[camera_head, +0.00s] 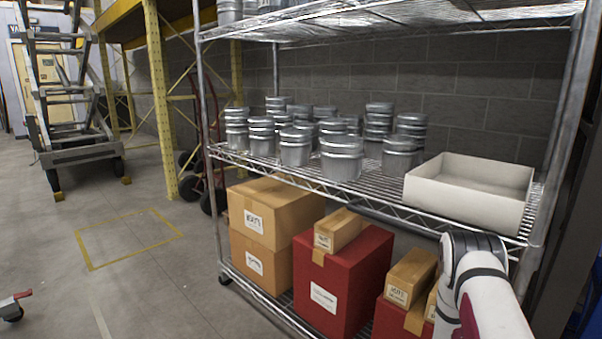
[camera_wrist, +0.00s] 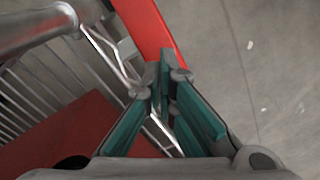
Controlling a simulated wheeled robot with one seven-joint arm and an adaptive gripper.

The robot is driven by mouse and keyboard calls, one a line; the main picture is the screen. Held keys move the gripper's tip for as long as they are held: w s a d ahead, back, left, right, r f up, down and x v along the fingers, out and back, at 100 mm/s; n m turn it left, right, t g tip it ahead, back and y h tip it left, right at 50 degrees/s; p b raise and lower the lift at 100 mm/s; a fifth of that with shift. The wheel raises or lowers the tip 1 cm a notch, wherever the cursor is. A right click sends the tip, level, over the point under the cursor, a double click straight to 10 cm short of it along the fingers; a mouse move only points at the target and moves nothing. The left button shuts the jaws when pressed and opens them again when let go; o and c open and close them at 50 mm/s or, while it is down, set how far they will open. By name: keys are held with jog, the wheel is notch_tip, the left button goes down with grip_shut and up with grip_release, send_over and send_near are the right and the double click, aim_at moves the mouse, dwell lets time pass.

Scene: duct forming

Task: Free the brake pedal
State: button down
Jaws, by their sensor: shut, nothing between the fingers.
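In the head view, a caster wheel with a red, pedal-like lever (camera_head: 16,298) shows at the lower left edge, on the floor. The rest of what it belongs to is out of frame. In the wrist view, a flat red bar (camera_wrist: 150,25) runs from the top edge down to behind my fingertips. I cannot tell whether it is the brake pedal, or whether my fingers touch it. My gripper (camera_wrist: 165,78) has teal-padded fingers with tips together and nothing between them. In the head view my arm is at the lower right, and the gripper is hidden.
A wire shelf rack (camera_head: 370,195) holds metal cans (camera_head: 341,160), a white open bin (camera_head: 470,185), and cardboard and red boxes (camera_head: 340,275) below. A metal post (camera_wrist: 35,30) and wire shelf are close at left in the wrist view. Floor (camera_wrist: 265,70) is clear at right.

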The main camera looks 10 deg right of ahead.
jog(key=shift+f+b, duration=2)
jog(key=shift+f, duration=0.4)
dwell(1.2)
dwell(0.3)
jog(key=shift+r+p, duration=2)
jog(key=shift+r, duration=1.5)
